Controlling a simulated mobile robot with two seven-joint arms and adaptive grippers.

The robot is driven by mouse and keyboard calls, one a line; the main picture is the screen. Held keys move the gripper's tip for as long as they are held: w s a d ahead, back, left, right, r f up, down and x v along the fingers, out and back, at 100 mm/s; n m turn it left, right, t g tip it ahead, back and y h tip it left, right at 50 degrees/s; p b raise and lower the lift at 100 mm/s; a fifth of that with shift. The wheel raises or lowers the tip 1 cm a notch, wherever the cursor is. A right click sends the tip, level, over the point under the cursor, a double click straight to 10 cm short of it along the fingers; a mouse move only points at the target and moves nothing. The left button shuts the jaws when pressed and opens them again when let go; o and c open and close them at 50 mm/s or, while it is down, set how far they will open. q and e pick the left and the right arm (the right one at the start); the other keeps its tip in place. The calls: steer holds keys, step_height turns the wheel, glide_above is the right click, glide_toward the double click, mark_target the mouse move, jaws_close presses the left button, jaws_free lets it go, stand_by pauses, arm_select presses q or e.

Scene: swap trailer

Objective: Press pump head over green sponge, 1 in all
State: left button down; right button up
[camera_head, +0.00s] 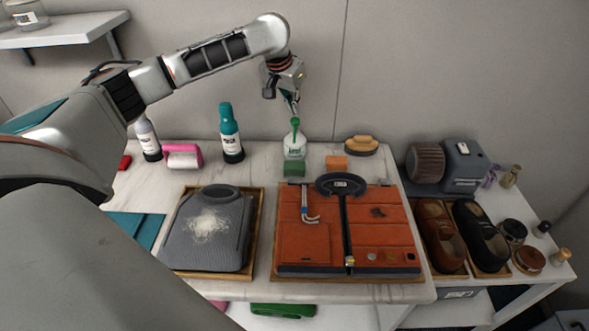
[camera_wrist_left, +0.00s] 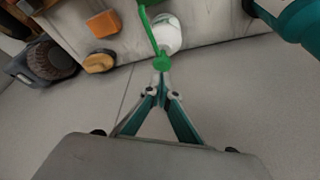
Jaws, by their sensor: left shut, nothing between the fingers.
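The pump bottle (camera_head: 294,147) is white with a green pump head (camera_head: 295,122) and stands at the back of the table. The green sponge (camera_head: 294,169) lies on the table just in front of the bottle. My left gripper (camera_head: 294,110) is shut and empty, pointing down right above the pump head. In the left wrist view the closed fingertips (camera_wrist_left: 161,64) overlap the green pump head (camera_wrist_left: 163,62); I cannot tell whether they touch it. The white bottle (camera_wrist_left: 168,35) shows behind it. My right gripper is not in view.
A teal bottle (camera_head: 230,135) and a pink lint roller (camera_head: 183,156) stand left of the pump. An orange sponge (camera_head: 336,163) and a brush (camera_head: 361,146) are to the right.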

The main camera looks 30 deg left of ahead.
mark_target(295, 119)
arm_select(q)
steer(key=shift+f, duration=0.2)
steer(key=shift+s+f, duration=0.1)
steer(key=shift+f, duration=1.35)
steer(key=shift+r, duration=1.5)
steer(key=shift+r, duration=0.15)
steer(key=shift+r, duration=2.9)
